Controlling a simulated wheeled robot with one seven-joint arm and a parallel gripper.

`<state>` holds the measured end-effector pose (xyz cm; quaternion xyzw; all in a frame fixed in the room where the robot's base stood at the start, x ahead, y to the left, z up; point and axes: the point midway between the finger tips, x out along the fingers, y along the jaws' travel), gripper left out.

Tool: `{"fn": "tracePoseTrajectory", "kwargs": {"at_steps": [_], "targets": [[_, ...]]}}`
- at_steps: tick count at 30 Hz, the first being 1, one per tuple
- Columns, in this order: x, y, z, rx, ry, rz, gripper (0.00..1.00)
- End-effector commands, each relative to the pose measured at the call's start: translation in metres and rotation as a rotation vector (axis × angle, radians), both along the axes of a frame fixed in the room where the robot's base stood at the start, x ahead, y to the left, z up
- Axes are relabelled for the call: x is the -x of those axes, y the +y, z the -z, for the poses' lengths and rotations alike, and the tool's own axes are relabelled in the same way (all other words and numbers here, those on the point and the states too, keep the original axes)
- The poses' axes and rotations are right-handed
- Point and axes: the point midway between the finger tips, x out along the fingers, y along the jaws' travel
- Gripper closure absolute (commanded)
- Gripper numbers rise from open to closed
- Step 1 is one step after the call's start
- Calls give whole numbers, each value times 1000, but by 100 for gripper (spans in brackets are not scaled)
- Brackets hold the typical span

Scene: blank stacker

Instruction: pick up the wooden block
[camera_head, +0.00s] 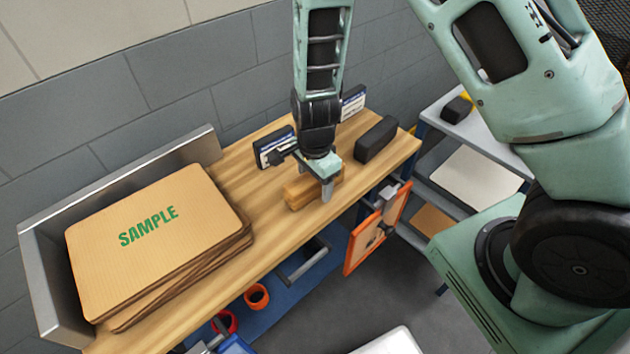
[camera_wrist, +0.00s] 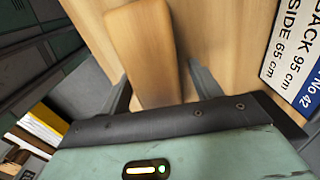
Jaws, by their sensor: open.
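The wooden block (camera_head: 300,193) lies on the wooden bench top, right of the stack of cardboard sheets. My gripper (camera_head: 327,185) is directly over it, with its fingers pointing down, and hides part of it. In the wrist view the block (camera_wrist: 143,50) lies lengthwise between the two open fingers of my gripper (camera_wrist: 162,92). There is a gap on each side of the block, and the jaws are not closed on it. I cannot tell how far down the block's sides the fingertips reach.
A stack of cardboard sheets (camera_head: 160,240) marked SAMPLE sits against a metal guide (camera_head: 40,285) at the left. A label sign (camera_head: 272,147) stands behind the block, and it shows in the wrist view (camera_wrist: 297,50). A dark block (camera_head: 376,140) stands to the right.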

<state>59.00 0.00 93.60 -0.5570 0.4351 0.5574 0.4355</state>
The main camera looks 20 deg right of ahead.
Motion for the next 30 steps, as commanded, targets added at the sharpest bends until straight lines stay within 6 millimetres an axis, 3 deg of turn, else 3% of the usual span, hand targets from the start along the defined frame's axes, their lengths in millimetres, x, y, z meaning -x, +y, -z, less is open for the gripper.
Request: {"fn": "tracePoseTrajectory", "kwargs": {"at_steps": [2, 6, 8, 19, 30], "targets": [[0, 0, 0, 0, 0, 0, 39], [0, 0, 0, 0, 0, 0, 78], [0, 0, 0, 0, 0, 0, 93], [-1, 0, -10, 1, -4, -1, 93], [-1, 1, -79, -1, -5, -2, 93]]}}
